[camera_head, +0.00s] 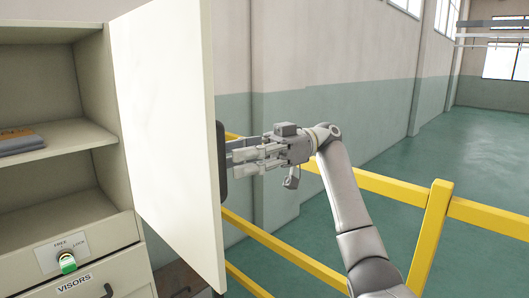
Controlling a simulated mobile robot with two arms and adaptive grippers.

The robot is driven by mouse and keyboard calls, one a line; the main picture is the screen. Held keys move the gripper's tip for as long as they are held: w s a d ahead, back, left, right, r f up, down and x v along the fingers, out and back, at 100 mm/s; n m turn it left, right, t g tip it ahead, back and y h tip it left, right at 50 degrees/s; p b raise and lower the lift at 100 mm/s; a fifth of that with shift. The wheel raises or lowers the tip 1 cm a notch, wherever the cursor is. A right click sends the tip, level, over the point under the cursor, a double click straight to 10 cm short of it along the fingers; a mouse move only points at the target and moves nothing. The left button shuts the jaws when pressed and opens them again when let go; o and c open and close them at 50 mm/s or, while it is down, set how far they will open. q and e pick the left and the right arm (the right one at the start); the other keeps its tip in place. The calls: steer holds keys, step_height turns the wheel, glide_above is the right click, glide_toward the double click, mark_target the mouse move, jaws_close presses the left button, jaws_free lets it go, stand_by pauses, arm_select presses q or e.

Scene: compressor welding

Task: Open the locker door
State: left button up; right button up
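The pale locker door (165,125) stands open, swung out from the locker (107,110) on its left. Its inner face shows, and the shelves are exposed. A dark handle (221,165) sticks out past the door's free edge, on the outer side; the door hides part of it. My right gripper (236,158) is on the outer side of the door, fingers pointing left at the handle. The fingertips are at or very close to the handle; whether they grip it cannot be made out. My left gripper is not in view.
Folded cloth (18,142) lies on a shelf. Below are a green-tipped knob (67,262) and a drawer labelled VISORS (75,285). A yellow railing (380,186) runs behind and beside my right arm. Open green floor (455,150) lies beyond it.

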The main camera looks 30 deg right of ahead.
steer(key=d, duration=0.8)
steer(key=shift+w, duration=0.45)
steer(key=shift+f, duration=0.1)
